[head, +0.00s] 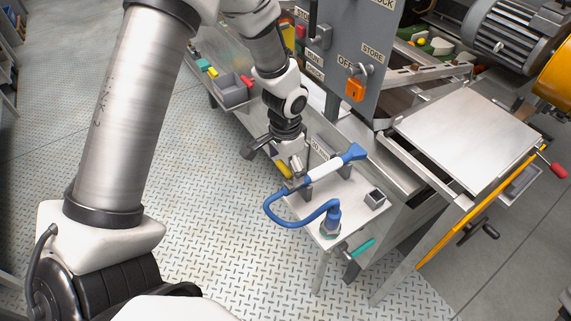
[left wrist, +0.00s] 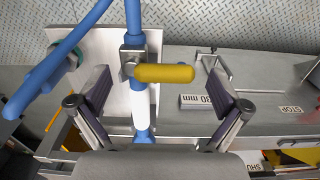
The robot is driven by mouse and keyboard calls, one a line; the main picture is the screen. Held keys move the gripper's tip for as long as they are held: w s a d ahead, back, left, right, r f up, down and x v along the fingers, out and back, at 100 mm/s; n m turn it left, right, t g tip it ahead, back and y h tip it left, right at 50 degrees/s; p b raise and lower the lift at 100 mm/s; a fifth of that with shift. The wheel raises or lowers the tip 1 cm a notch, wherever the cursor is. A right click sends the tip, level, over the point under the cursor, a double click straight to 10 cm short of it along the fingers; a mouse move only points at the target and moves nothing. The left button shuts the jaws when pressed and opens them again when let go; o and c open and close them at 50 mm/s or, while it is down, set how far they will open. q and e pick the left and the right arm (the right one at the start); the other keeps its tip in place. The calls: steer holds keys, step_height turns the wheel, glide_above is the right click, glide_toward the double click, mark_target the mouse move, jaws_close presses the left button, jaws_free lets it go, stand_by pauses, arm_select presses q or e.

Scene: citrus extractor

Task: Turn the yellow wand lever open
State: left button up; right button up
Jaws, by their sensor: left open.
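The yellow lever (left wrist: 164,73) sits on a metal valve block (left wrist: 131,56) on the wand and points crosswise to it. It also shows in the head view (head: 283,169), partly behind my gripper. The blue and white wand (head: 328,169) lies on a steel bench, with a blue hose (head: 275,207) at its end. My left gripper (head: 276,160) is open over the lever. In the left wrist view, the lever lies between its spread fingers (left wrist: 158,80), with a gap on each side. Contact is not visible. My right gripper is not in view.
A small open metal box (head: 375,198) and a blue hose fitting (head: 331,218) stand on the bench. A grey panel with an orange padlock (head: 355,90) rises behind. A tray (head: 468,135) is at the right. Open tread-plate floor (head: 215,210) lies left of the bench.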

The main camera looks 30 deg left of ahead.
arm_select(q)
steer(key=shift+s+r, duration=0.1)
steer(key=shift+s, duration=0.1)
steer(key=shift+c, duration=1.1)
steer(key=shift+d, duration=0.1)
steer(key=c, duration=0.9)
steer(key=shift+c, duration=0.2)
